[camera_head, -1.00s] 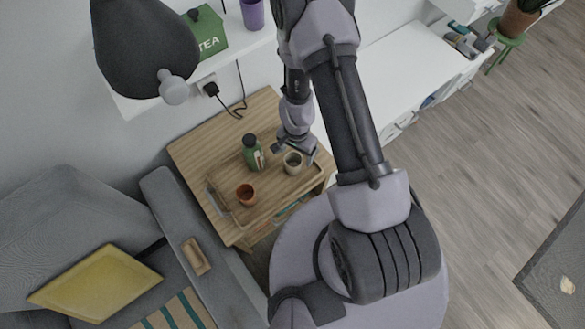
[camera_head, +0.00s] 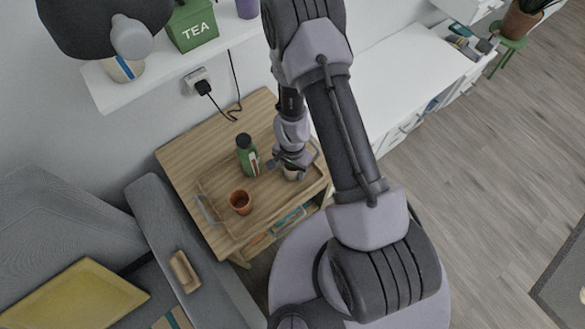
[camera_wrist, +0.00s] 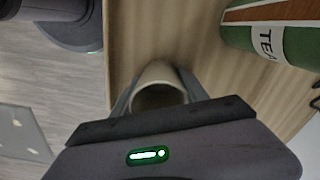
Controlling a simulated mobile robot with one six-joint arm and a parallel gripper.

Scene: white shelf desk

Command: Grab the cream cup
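The cream cup (camera_head: 290,174) stands on the wooden tray at its right side, partly covered by my gripper (camera_head: 289,165). In the wrist view the cup (camera_wrist: 160,84) is seen from above, its round mouth between my two fingers (camera_wrist: 158,94). The fingers are spread, one on each side of the cup. Whether either finger touches it is hard to tell. The cup is upright and on the tray.
A green bottle (camera_head: 247,156) stands just left of my gripper. An orange-brown cup (camera_head: 240,202) is nearer the tray's front left. The wooden tray (camera_head: 222,217) lies on a small wooden table (camera_head: 190,150). A shelf with a green tea box (camera_head: 192,27) is behind.

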